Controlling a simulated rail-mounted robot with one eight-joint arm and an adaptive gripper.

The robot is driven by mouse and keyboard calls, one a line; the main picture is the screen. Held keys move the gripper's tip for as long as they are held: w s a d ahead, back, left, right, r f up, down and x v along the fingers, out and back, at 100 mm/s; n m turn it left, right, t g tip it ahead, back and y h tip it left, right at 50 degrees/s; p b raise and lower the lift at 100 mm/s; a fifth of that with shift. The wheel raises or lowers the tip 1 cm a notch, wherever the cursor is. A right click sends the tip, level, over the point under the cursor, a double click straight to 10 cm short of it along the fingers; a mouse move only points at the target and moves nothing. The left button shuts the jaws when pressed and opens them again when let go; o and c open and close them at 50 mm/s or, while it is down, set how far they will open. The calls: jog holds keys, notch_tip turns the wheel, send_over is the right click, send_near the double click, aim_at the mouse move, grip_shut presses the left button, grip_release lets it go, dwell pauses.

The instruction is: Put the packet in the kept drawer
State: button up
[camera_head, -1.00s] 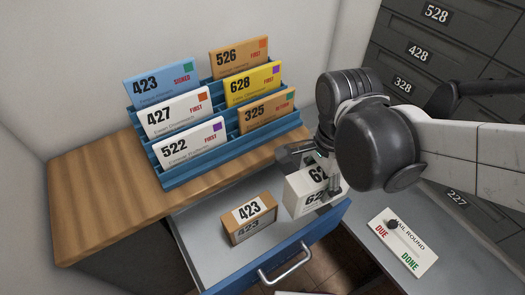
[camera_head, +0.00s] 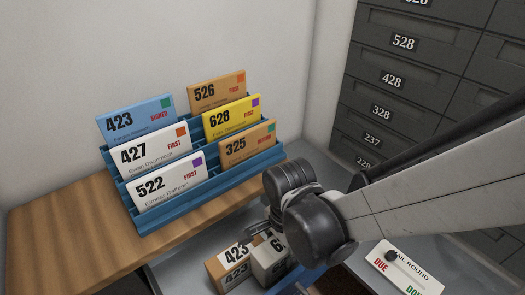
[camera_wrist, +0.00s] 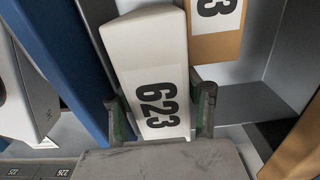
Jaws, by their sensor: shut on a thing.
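A white packet marked 623 (camera_wrist: 158,60) is between the two green-padded fingers of my gripper (camera_wrist: 160,112), which is shut on it. In the head view the white packet (camera_head: 265,262) is right beside the brown packet marked 423 (camera_head: 228,275), partly hidden by my wrist.
A blue rack (camera_head: 195,200) of numbered envelopes stands on the wooden counter (camera_head: 70,225). Dark numbered mailboxes (camera_head: 400,85) fill the back right. A MAIL ROUND board (camera_head: 405,268) with a DUE and DONE dial lies at lower right.

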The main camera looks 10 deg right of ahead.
jog(key=shift+f+b, duration=0.75)
jog(key=shift+f, duration=1.1)
jog(key=shift+f, duration=0.15)
jog(key=o, duration=1.1)
